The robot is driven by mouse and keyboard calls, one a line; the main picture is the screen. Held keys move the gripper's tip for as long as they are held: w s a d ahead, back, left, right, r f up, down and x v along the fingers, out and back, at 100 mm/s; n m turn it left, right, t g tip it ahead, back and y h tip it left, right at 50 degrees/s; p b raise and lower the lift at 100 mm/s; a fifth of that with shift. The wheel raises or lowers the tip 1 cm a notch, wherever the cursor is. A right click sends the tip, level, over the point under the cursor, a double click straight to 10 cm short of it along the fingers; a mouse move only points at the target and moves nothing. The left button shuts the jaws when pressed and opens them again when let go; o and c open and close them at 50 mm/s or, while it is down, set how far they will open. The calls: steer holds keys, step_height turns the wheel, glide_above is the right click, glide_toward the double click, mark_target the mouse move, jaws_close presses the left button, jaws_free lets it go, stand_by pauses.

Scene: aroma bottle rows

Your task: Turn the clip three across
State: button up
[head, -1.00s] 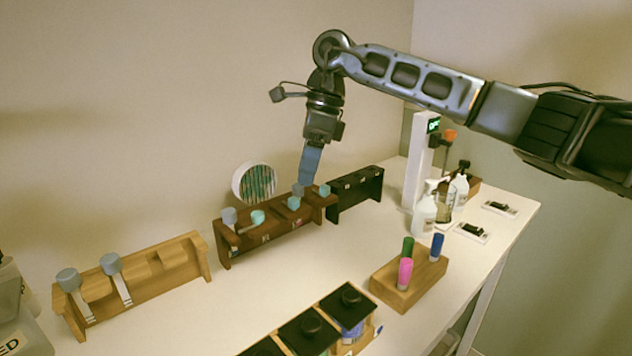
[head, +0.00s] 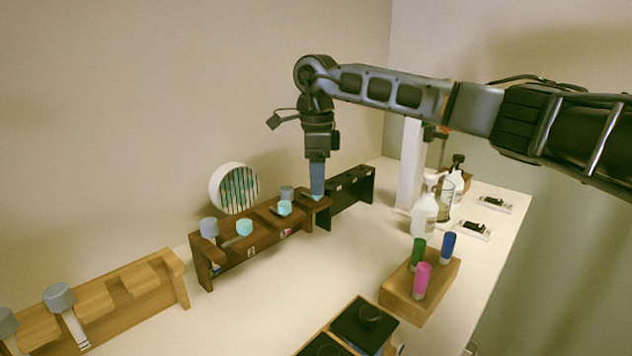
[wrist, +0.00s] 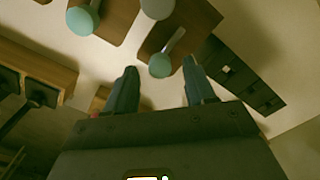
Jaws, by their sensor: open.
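A dark brown wooden rack (head: 262,240) holds several round-headed pieces, grey and teal, some with pale stems; they look like clips, but I cannot tell which one is meant. My gripper (head: 317,188) points down at the rack's right end, at a teal head (head: 317,198). In the wrist view, my gripper (wrist: 160,84) is open. That teal head (wrist: 160,66) with its pale stem lies just ahead of the fingertips, between their lines. Another teal head (wrist: 82,20) and a grey head (wrist: 157,8) are farther off. Contact with the fingers is not visible.
A black rack (head: 352,188) stands close on the right, and a light wooden rack (head: 120,290) with grey heads on the left. A round striped disc (head: 234,188) is behind. A marker block (head: 420,292) and white bottles (head: 424,212) stand to the right. The table between is clear.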

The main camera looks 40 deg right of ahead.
steer(key=shift+f, duration=0.8)
steer(key=shift+c, duration=0.4)
jaws_close()
